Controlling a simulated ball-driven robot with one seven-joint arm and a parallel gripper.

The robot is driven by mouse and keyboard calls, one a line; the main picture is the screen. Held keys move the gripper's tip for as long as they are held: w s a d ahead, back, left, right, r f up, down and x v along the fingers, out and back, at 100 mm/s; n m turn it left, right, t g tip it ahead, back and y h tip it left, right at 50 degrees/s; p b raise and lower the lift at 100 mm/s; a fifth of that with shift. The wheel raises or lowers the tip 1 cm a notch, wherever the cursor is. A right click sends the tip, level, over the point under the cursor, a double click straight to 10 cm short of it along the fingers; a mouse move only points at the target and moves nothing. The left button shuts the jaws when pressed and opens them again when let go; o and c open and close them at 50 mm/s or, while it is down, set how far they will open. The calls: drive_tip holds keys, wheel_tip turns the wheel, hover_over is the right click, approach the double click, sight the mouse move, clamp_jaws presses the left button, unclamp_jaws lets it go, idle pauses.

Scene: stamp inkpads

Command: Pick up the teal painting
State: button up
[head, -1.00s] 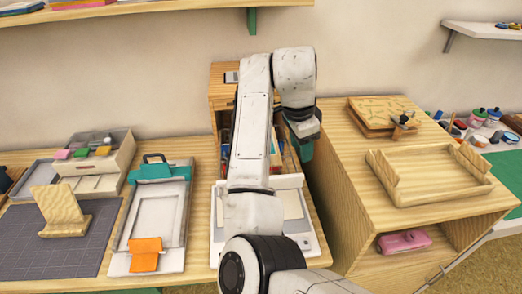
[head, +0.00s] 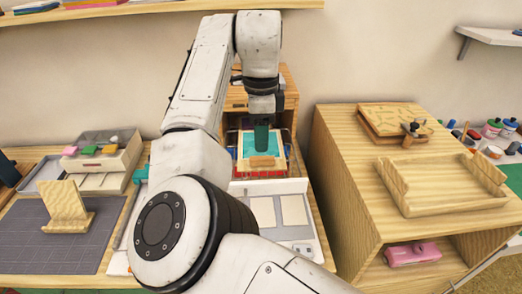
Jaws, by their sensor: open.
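The teal painting (head: 247,143) has a pale border and lies in the middle of the head view, at the front of a wooden cabinet. My gripper (head: 262,146) points down over it, its dark green fingers covering the painting's middle. The gripper is open. Whether the fingers touch the painting cannot be told. A small tan wooden piece (head: 262,162) shows at the painting's near edge, just below the fingers.
A red wire rack (head: 262,174) is under the painting. The wooden cabinet (head: 291,97) stands behind. A white press-like board (head: 262,186) lies in front. A tall wooden shelf unit (head: 345,185) with a tray (head: 440,205) stands close on the right.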

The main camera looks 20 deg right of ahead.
sight(260, 157)
drive_tip(key=shift+a+f+p, duration=0.1)
drive_tip(key=shift+f+p, duration=0.2)
drive_tip(key=shift+f, duration=2.5)
drive_tip(key=shift+c, duration=0.2)
clamp_jaws()
